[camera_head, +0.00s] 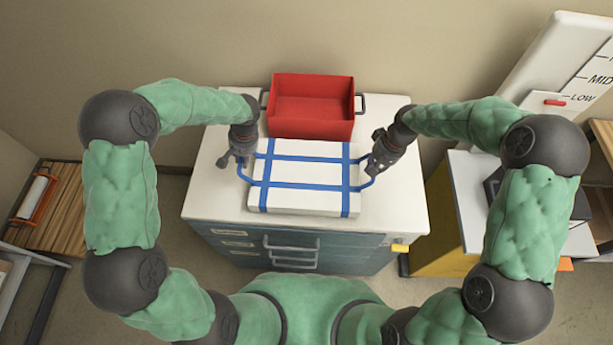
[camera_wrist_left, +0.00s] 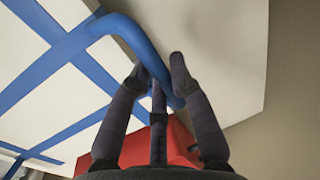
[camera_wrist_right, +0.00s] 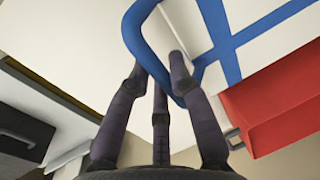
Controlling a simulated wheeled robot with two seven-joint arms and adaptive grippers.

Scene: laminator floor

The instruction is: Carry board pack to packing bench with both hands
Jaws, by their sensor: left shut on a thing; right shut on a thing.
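The board pack (camera_head: 305,177) is a flat white block bound with blue straps, with a blue handle loop at its left and right ends. It lies on, or just over, the white top of a drawer cabinet; I cannot tell if it touches. My left gripper (camera_head: 243,166) is shut on the left blue handle (camera_wrist_left: 135,40), its fingers around the loop in the left wrist view. My right gripper (camera_head: 373,168) is shut on the right blue handle, which also shows between its fingers in the right wrist view (camera_wrist_right: 140,42). No packing bench can be told for certain.
A red open bin (camera_head: 312,105) stands behind the pack on the cabinet top (camera_head: 215,195). The cabinet has grey-blue drawers (camera_head: 290,249). A white table with a yellow side (camera_head: 455,235) and a tilted scale board (camera_head: 550,65) stand right. Wooden boards (camera_head: 60,225) are at left.

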